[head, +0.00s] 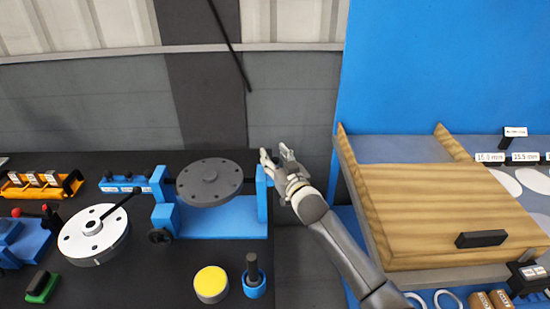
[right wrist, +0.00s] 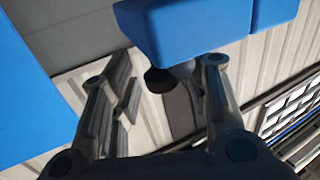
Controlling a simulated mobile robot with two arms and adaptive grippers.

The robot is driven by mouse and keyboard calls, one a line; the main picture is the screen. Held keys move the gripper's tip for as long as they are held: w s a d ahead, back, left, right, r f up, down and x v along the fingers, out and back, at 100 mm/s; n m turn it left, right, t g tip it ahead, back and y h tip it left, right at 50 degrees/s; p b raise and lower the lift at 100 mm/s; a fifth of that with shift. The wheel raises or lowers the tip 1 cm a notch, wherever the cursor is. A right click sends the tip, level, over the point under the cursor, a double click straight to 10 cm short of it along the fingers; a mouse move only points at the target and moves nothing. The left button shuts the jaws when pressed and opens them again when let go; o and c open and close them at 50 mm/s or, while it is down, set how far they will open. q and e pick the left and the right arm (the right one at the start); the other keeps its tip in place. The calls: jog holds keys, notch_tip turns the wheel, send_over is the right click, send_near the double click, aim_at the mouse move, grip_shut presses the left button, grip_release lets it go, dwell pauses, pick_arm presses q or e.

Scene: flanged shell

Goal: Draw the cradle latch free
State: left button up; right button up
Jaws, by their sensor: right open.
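The blue cradle (head: 222,217) stands on the dark bench and bears a dark grey flanged disc (head: 210,182) between its two uprights. My right gripper (head: 276,157) is open beside the top of the cradle's right upright (head: 262,195). In the right wrist view, the fingers of my right gripper (right wrist: 168,68) stand apart. A blue block (right wrist: 185,30), seemingly part of the cradle, has a short black knob (right wrist: 158,80) below it, between the fingers. The knob looks like the latch; I cannot tell whether a finger touches it. My left gripper is out of view.
A white round plate with a black handle (head: 93,235), a yellow-topped cylinder (head: 211,284) and a blue holder with a black peg (head: 254,284) stand nearby. A wooden board (head: 440,205) lies on the right-hand station, across a gap from the bench.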

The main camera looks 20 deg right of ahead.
jog(key=shift+s, duration=0.15)
jog(key=s+d, duration=0.1)
jog(key=s, duration=1)
jog(key=shift+s+d, duration=0.2)
jog(key=shift+s, duration=0.15)
jog(key=s+d+f+g, duration=0.1)
jog(key=s+f+g, duration=0.25)
jog(key=f, duration=0.85)
jog(key=s+d+f+g+h, duration=0.15)
jog(key=s+f, duration=0.35)
jog(key=f, duration=0.8)
jog(key=s+f+g, duration=0.3)
jog(key=s+f, duration=0.2)
jog(key=f, duration=0.7)
jog(key=s+f+g, duration=0.5)
jog(key=s+f, duration=1.1)
jog(key=s, duration=0.4)
jog(key=s+f+g, duration=0.2)
jog(key=s+f, duration=0.1)
jog(key=s, duration=0.6)
jog(key=s+a+f+n+g, duration=0.1)
jog(key=s+f+g, duration=0.1)
jog(key=s, duration=0.8)
jog(key=shift+a+f, duration=0.2)
jog(key=shift+f, duration=0.3)
